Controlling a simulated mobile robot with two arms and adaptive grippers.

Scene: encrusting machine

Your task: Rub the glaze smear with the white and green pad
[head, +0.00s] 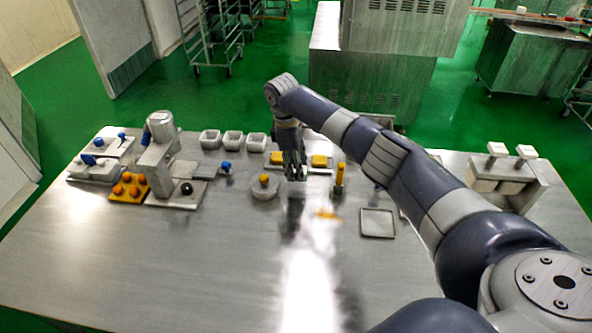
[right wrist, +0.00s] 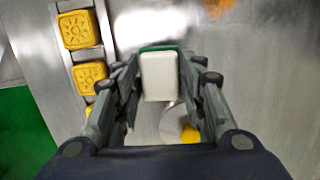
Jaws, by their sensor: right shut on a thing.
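The white and green pad (right wrist: 160,76) is between the fingers of my right gripper (right wrist: 162,82) in the right wrist view, white face towards the camera and a green edge at its far side. In the head view my right gripper (head: 294,172) points down over the table's back middle, and the pad cannot be made out there. The glaze smear (head: 326,214) is an orange patch on the steel table, to the right of and nearer than the gripper. It also shows at the top of the right wrist view (right wrist: 217,7), apart from the pad. My left gripper is out of view.
Yellow moulded pieces (right wrist: 78,30) lie in a row beside the gripper. A round grey piece with a yellow knob (head: 264,180) stands left of it, a yellow upright post (head: 339,178) right. A square tray (head: 378,234) lies further right. The table's front (head: 200,270) is clear.

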